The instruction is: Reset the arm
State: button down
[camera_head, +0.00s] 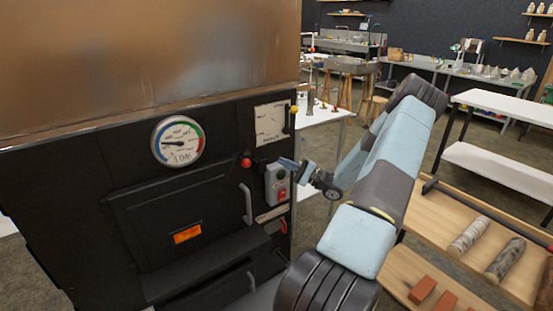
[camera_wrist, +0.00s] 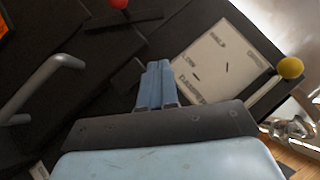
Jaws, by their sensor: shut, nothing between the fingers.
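My gripper (camera_head: 288,163) is at the right side of the black evaporator front (camera_head: 120,200) in the head view. Its fingers are shut with nothing between them. In the wrist view my gripper (camera_wrist: 156,85) shows as two blue fingers side by side, over the dark panel. My arm reaches across the head view from the bottom middle to the upper right. I cannot tell whether the fingertips touch the panel.
The front carries a round gauge (camera_head: 177,141), a red knob (camera_head: 246,162), a handle (camera_head: 246,204) and a white plate (camera_head: 271,123) beside a yellow-knobbed lever (camera_head: 294,109). A wooden shelf rack (camera_head: 455,200) with logs stands right, close to my arm. Open floor lies beyond.

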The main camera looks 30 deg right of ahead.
jog(key=shift+s+d+f, duration=0.15)
jog(key=shift+s+d, duration=0.1)
jog(key=shift+s, duration=0.05)
jog(key=shift+a, duration=0.1)
dwell(0.3)
jog(key=s+a+r+n+g+h, duration=0.1)
jog(key=s+a+r+n+g, duration=0.3)
jog(key=a, duration=0.4)
jog(key=s+a+r+n+g+h, duration=0.25)
jog(key=a+r+g, duration=0.25)
jog(key=a+g, duration=0.25)
jog(key=s+a+r+n+g+h, duration=0.1)
jog(key=s+a+r+n+g, duration=0.1)
jog(key=a+r+n+g, duration=0.45)
jog(key=s+a+r+t+h, duration=0.3)
jog(key=s+r+h, duration=0.2)
jog(key=s, duration=0.5)
jog(key=s+a+r+n+t+h, duration=0.1)
jog(key=s+a+r+t+h, duration=0.2)
jog(key=s+r, duration=0.4)
jog(key=shift+s+r+t+h, duration=0.3)
jog(key=shift+s+t+h, duration=0.3)
jog(key=shift+s+h, duration=0.95)
jog(key=shift+s, duration=0.15)
